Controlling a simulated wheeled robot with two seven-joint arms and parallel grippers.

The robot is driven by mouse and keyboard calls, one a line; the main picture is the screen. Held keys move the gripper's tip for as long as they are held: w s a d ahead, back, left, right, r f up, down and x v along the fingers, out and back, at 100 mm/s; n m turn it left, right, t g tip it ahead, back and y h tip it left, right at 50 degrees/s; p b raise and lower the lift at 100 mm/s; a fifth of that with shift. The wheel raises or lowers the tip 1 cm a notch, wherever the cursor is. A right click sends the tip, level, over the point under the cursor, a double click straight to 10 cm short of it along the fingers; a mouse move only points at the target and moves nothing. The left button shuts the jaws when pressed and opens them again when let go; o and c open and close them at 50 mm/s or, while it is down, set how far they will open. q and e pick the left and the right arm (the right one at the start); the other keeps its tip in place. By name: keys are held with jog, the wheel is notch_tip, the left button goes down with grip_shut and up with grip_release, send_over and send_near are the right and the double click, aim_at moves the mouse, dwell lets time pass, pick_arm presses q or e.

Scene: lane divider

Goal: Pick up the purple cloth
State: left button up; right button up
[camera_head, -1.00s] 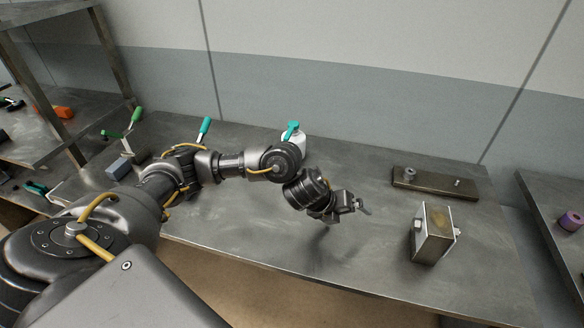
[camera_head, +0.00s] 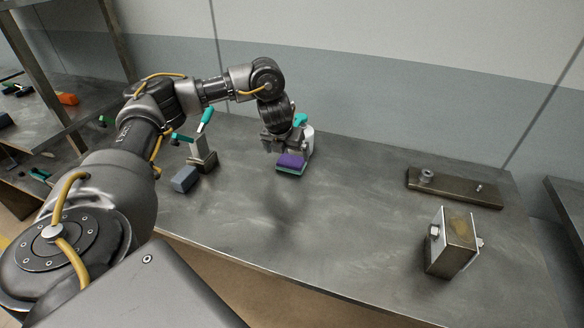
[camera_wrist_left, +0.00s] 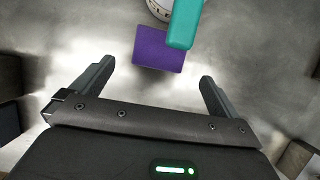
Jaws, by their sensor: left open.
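The purple cloth (camera_head: 291,160) is a small folded block, purple on top with a teal layer below, lying on the metal table beside a white bottle with a teal top. In the left wrist view the cloth (camera_wrist_left: 152,50) is a flat purple rectangle, partly covered by the teal top at its upper right. My left gripper (camera_head: 281,147) hangs just above and behind the cloth in the head view. In the left wrist view its jaws (camera_wrist_left: 156,75) are open and empty, with the cloth ahead of the fingertips. My right gripper is not in view.
The white bottle with the teal top (camera_head: 308,137) stands close to the cloth. A grey block (camera_head: 185,179) and a teal-handled clamp (camera_head: 204,150) are to the left. A metal box (camera_head: 451,243) and a flat plate (camera_head: 455,188) are to the right. The table's middle is clear.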

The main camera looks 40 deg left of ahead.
aim_at(290, 163)
pick_arm(q)
jog(key=shift+x, duration=0.9)
jog(key=shift+b+x, duration=0.5)
jog(key=shift+x, duration=2.05)
jog(key=shift+c, duration=0.3)
jog(key=c, duration=0.9)
jog(key=shift+c, duration=0.2)
jog(key=shift+r, duration=0.15)
